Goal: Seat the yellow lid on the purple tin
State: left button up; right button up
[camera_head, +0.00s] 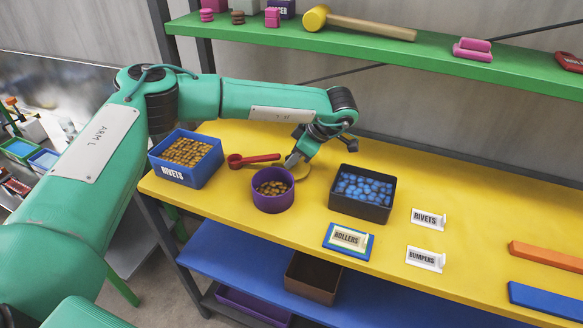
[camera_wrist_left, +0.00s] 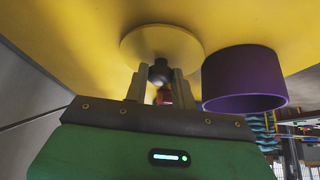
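The purple tin (camera_head: 272,199) stands open on the yellow table and holds brown pieces. It also shows at the right of the left wrist view (camera_wrist_left: 243,82). The yellow lid (camera_head: 302,172), a round disc, is just behind the tin, partly hidden by my gripper. In the left wrist view the lid (camera_wrist_left: 148,43) has a dark knob between my fingers. My left gripper (camera_head: 293,160) appears shut on that knob. The lid is beside the tin, apart from it; I cannot tell whether it touches the table. My right gripper is not in view.
A red scoop (camera_head: 253,158) lies left of the gripper. A blue rivets bin (camera_head: 188,176) stands at left, a black bin (camera_head: 361,208) of blue pieces at right. Label cards (camera_head: 428,219) lie further right. A green shelf (camera_head: 400,55) runs above.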

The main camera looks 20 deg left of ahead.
pick_arm(q)
grip_shut()
jog(key=shift+r, duration=0.15)
jog(key=shift+r+p, duration=0.4)
jog(key=shift+r, duration=0.35)
jog(key=shift+d, duration=0.1)
jog(key=d+r+p, duration=0.1)
jog(key=d+r, duration=0.4)
jog(key=d, duration=0.5)
dwell(0.5)
dwell(0.5)
